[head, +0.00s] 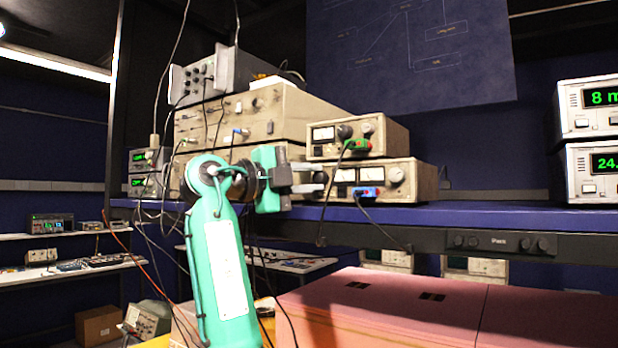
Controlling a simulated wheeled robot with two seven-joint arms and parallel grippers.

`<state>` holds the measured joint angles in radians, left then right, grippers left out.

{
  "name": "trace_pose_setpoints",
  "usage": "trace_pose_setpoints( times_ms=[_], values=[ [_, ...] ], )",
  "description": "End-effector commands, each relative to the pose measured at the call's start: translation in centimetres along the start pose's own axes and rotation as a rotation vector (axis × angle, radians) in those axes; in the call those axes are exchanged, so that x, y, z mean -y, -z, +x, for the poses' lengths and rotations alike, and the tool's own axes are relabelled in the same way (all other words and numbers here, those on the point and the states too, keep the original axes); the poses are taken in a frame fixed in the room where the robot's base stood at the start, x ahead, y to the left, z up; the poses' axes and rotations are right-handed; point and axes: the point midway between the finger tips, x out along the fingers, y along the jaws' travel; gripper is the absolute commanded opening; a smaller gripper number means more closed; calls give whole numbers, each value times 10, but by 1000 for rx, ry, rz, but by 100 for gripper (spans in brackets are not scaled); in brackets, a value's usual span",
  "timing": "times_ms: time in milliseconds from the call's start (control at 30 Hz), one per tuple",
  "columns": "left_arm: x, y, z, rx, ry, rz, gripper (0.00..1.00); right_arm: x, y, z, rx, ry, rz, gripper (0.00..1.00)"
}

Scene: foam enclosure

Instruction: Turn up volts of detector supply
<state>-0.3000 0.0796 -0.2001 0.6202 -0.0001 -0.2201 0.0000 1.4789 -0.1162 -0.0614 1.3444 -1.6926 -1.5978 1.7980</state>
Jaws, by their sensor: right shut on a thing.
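My right gripper (320,177) is at the end of a teal arm, at the left end of the front of the lower small supply unit (405,182). Its fingers are shut on a dark round knob (321,177), which they partly cover. This unit has two meters, a pale knob on the right and a blue plug (368,191) with a black cable. A similar unit (385,140) sits on top, with one meter, two knobs and a green plug. No label tells me which is the detector supply. My left gripper is not in view.
The units stand on a blue shelf (480,214). Large beige instruments (270,112) are stacked behind my arm, with cables hanging. Green-digit displays (590,105) stand at right. Pink foam blocks (400,305) lie below. The shelf right of the supplies is clear.

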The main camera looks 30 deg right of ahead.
Motion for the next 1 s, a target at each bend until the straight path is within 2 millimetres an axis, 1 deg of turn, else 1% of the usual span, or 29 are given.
trace_pose_setpoints(
  times_ms=[67, 500, 700, 1000],
  values=[
    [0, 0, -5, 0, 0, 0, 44, 4, 1, 0, -1, -28, 67, 0],
    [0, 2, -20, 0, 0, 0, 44, 5, 1, 0, -11, -178, 417, 0],
    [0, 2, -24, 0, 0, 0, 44, 5, 1, 0, -14, -222, 522, 0],
    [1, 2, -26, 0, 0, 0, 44, 5, 1, 1, -16, -254, 598, 0]
  ],
)
